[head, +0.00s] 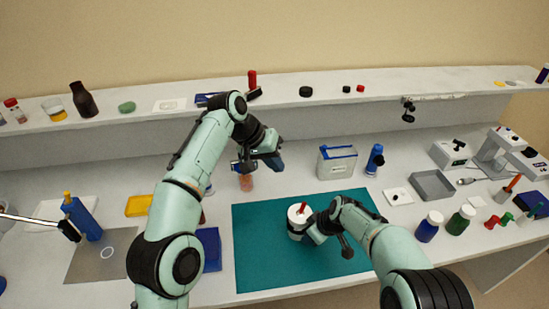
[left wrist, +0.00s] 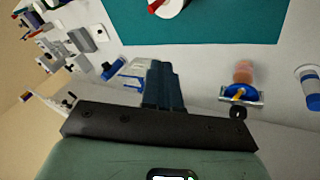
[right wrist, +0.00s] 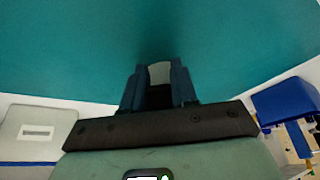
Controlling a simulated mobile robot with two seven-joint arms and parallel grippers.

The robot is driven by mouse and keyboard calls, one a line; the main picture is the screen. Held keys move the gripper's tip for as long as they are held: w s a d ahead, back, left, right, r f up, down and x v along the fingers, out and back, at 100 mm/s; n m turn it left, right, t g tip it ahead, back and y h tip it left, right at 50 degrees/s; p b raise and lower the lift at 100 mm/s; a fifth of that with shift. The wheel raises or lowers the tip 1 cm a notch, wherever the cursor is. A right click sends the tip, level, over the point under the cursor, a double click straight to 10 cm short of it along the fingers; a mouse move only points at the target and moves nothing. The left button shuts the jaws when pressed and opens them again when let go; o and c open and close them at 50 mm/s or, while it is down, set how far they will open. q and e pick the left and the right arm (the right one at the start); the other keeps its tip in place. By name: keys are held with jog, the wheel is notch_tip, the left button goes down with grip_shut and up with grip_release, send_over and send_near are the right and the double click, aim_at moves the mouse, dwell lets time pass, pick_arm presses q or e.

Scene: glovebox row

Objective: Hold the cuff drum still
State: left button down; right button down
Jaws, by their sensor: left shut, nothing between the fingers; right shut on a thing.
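The cuff drum (head: 295,233), a white cylinder with a dark band and a red piece on top, stands on the teal mat (head: 262,265). My right gripper (head: 310,228) is at its right side and shut on it. In the right wrist view a small pale part of the drum (right wrist: 160,71) shows between the fingertips; the rest is hidden. My left gripper (head: 277,161) is shut and empty, above the bench behind the mat and apart from the drum. In the left wrist view its fingers (left wrist: 163,84) are together, and the drum (left wrist: 170,6) is cut off at the top edge.
A pink-orange jar (head: 245,182) with a blue and metal clamp stands left of my left gripper. A grey-white bin (head: 337,166) and a blue bottle (head: 374,160) stand behind the mat. Green and blue-labelled jars (head: 460,220) stand to the right. The mat's front left is clear.

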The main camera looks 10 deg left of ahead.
dwell(0.4)
dwell(0.3)
jog(key=c, duration=0.8)
grip_release()
